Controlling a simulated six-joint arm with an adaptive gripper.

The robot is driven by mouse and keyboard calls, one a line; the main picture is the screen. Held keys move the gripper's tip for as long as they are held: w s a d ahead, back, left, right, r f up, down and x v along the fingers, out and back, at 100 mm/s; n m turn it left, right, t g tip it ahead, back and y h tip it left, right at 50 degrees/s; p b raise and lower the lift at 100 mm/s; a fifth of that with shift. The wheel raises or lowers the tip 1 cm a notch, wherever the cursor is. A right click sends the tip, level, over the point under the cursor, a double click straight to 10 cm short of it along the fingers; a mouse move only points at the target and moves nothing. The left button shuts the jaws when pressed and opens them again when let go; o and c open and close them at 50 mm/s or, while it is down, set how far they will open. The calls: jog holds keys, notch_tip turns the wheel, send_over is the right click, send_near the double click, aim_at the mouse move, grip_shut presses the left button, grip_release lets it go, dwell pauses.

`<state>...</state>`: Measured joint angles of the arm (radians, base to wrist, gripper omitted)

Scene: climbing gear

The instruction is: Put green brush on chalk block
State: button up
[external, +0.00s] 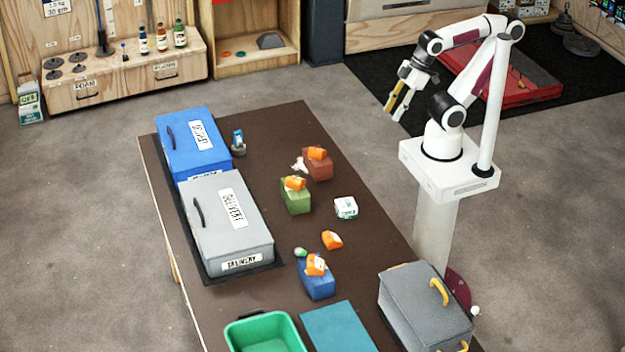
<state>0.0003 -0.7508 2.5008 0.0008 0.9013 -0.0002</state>
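A small white block with green print (346,208), which looks like the chalk block, lies on the brown table, right of the green block. A small green item (301,252) sits by the blue block; it may be the green brush, but it is too small to tell. My gripper (393,115) is raised off the table's far right side, pointing down, well away from both. Its two fingers are apart with nothing between them.
Red (318,169), green (296,203) and blue (317,285) blocks carry orange pieces. Another orange piece (332,240) lies loose. Blue (186,155) and grey (225,215) boxes line the left; a grey case (415,310), green bin (240,335) and teal mat (338,328) are in front.

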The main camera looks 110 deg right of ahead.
jog(key=c, duration=0.3)
jog(key=shift+c, duration=0.2)
